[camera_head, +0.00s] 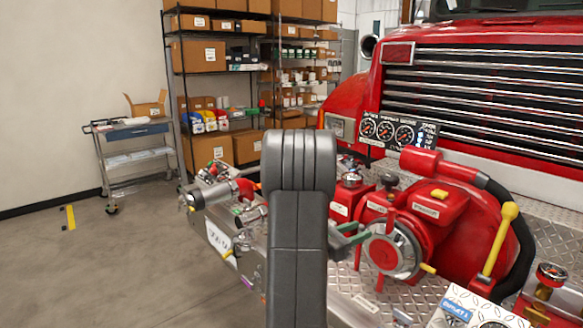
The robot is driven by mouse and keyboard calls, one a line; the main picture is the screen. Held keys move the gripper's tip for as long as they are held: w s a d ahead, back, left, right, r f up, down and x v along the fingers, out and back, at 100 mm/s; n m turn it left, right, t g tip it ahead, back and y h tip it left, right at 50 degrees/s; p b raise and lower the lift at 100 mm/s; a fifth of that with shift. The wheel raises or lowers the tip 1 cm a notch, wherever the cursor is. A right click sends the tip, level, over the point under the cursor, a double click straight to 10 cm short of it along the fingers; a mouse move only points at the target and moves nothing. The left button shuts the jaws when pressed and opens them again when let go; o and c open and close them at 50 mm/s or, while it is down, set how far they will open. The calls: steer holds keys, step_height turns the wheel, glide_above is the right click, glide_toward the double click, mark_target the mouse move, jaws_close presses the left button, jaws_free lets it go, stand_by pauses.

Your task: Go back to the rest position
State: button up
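My dark grey arm rises through the middle of the view and hides what lies behind it. My gripper (352,233) shows in part to the right of the arm, in front of the red pump (425,222). Its two greenish-grey fingers look a little apart, with nothing seen between them. The arm hides the gripper's base. I cannot tell whether the fingers touch the pump's round front.
The red truck (345,100) fills the right, with a gauge panel (400,131) above the pump. A yellow-handled lever (498,240) stands at right. Metal valves (215,192) sit left of my arm. A cart (133,150) and shelves (215,70) stand behind.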

mark_target(390, 220)
steer(key=p+x, duration=0.2)
steer(key=x, duration=0.9)
steer(key=shift+w+d+r, duration=0.1)
steer(key=shift+d+r, duration=0.1)
steer(key=shift+d, duration=0.05)
steer(key=shift+d+p, duration=0.25)
steer(key=shift+p, duration=0.05)
steer(key=shift+s+d+f+m, duration=0.1)
steer(key=shift+s+f+m, duration=0.05)
steer(key=shift+s+m, duration=0.2)
